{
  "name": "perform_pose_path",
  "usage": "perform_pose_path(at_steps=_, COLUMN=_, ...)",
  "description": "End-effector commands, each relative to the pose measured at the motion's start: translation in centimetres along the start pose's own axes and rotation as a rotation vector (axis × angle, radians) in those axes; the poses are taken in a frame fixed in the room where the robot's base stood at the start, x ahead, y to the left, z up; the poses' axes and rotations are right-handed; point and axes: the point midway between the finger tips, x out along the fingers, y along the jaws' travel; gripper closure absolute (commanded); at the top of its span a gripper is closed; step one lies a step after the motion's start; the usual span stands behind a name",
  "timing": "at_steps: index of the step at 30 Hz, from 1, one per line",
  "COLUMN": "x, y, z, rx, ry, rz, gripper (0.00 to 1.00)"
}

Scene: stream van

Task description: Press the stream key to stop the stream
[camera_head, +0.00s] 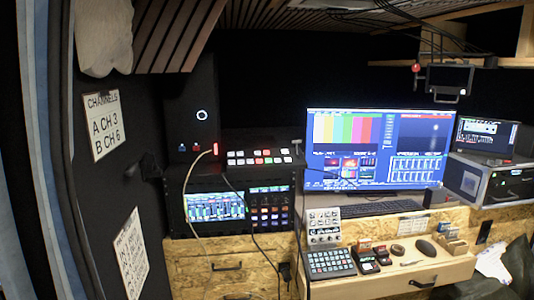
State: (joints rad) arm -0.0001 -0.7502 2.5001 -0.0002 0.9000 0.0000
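No key can be made out as the stream key at this size. A small keypad (330,263) with rows of pale keys lies at the left end of the wooden desk. My gripper is not in view.
A keyboard (378,208) lies below the monitor. A black mouse (427,248) and small boxes (366,258) crowd the desk. Cables hang before the rack (217,207). A silver case (490,179) stands at right. A dark wall with a channels sign (105,124) closes the left.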

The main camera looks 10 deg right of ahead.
Motion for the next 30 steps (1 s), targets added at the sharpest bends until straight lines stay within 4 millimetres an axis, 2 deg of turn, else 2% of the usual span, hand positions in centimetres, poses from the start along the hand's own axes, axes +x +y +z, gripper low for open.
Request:
perform_pose_path(at_steps=1, x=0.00, y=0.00, z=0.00, rx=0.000, ry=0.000, rz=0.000, gripper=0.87)
perform_pose_path(at_steps=2, x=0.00, y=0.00, z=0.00, rx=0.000, ry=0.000, rz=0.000, gripper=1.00)
perform_pose_path(at_steps=30, x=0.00, y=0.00, z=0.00, rx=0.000, ry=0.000, rz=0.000, gripper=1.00)
